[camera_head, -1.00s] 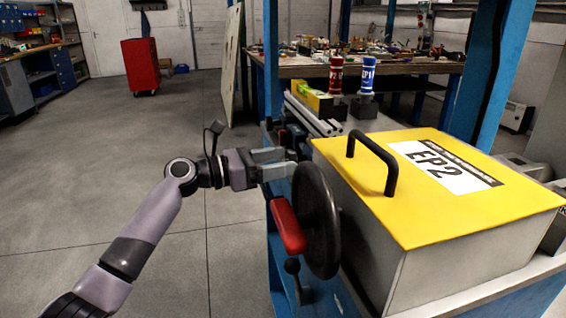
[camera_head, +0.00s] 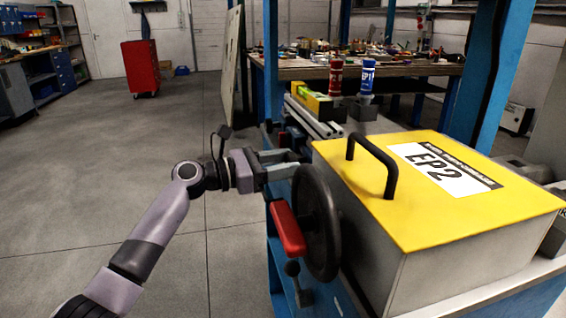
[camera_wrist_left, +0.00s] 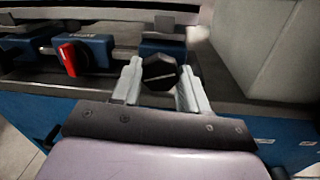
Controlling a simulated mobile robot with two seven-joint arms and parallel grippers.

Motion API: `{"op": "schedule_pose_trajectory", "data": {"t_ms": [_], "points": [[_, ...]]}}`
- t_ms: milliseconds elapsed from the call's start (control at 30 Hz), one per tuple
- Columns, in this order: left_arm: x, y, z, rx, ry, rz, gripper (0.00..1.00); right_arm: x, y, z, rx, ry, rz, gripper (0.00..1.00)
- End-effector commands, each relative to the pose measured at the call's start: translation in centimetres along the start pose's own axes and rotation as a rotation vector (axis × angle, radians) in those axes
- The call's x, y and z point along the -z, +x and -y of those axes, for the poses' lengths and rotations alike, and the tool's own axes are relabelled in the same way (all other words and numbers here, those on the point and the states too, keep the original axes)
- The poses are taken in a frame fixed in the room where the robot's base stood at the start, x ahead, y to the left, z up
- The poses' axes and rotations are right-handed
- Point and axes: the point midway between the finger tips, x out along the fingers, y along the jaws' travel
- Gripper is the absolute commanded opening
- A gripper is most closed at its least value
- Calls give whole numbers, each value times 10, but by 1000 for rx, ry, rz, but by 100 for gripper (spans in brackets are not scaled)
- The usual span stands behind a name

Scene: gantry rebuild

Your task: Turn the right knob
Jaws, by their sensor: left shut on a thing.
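The right knob (camera_wrist_left: 159,72) is black and faceted, on a blue block in the left wrist view. My left gripper (camera_wrist_left: 160,68) has one finger on each side of it and is shut on it. A red knob (camera_wrist_left: 68,58) sits on another blue block to the left, clear of the fingers. In the head view my left gripper (camera_head: 292,161) reaches the bench edge behind the black handwheel (camera_head: 319,222). The right knob cannot be made out there. My right gripper is not in view.
A yellow-topped box marked EP2 (camera_head: 440,190) stands close to the right of the gripper. A red handle (camera_head: 288,229) and the handwheel are in front of it. Metal bars (camera_head: 313,117) lie beyond. The floor at left is clear.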

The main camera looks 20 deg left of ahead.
Motion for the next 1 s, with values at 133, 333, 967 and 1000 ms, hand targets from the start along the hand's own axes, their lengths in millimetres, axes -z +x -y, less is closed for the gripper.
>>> {"op": "schedule_pose_trajectory", "data": {"t_ms": [133,333,967,1000], "points": [[1,0,0,-2,119,12,13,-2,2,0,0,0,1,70],[1,0,-1,-1,207,18,13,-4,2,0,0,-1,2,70],[1,0,-1,-1,212,18,69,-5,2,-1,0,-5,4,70],[1,-1,-1,-1,212,18,69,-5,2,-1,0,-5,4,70]]}}
